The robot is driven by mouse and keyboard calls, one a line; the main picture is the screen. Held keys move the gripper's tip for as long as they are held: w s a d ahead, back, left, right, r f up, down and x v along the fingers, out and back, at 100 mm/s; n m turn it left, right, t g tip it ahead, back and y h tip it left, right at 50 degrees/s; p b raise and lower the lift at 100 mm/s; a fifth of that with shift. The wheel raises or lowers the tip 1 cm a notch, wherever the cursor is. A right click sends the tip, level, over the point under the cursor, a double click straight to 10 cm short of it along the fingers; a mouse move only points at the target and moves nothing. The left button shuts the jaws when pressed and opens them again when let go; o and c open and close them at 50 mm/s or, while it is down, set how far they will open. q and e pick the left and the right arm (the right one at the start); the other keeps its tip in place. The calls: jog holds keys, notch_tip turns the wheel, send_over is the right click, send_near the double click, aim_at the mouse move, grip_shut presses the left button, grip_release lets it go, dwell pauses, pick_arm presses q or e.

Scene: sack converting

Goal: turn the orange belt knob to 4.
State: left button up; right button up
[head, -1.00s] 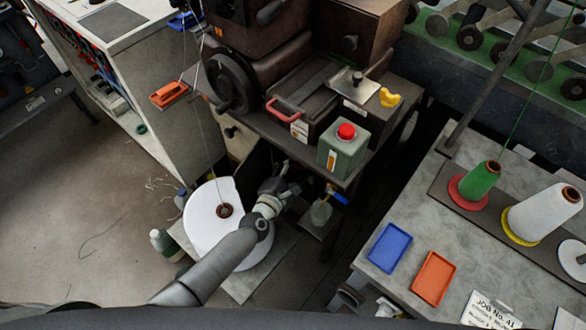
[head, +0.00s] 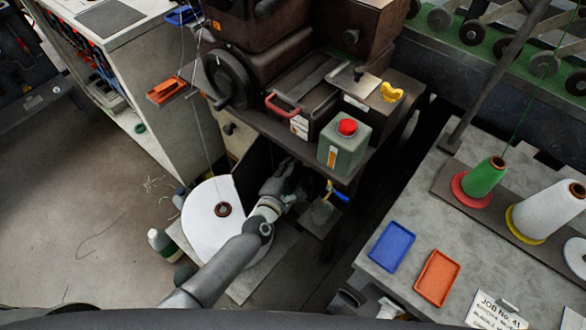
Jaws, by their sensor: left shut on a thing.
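My left gripper (head: 291,178) is low in the middle of the head view, beside the dark underside of the machine table. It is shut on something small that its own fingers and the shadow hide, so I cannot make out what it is. I cannot pick out an orange belt knob or any number scale in this view. A yellow knob-like part (head: 391,92) sits on the machine table at its right, well apart from the gripper. My right gripper is not in view.
The machine table (head: 250,122) carries a black handwheel (head: 231,78) and a green can with a red cap (head: 344,146). A blue-handled valve (head: 338,192) is right of the gripper. A white roll (head: 205,220) lies left of it. Open floor (head: 70,220) is at left.

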pick_arm(q)
jog(key=m+b, duration=0.1)
jog(key=m+t+b, duration=0.1)
jog(key=m+b, duration=0.1)
jog(key=shift+f+m, duration=0.25)
jog(key=shift+m, duration=0.15)
dwell(0.5)
jog(key=o, duration=1)
jog(key=shift+o, duration=0.2)
jog(key=shift+s, duration=0.1)
jog(key=f+v, duration=0.1)
jog(key=v, duration=1)
jog(key=shift+s+r, duration=0.4)
jog(key=shift+s, duration=0.1)
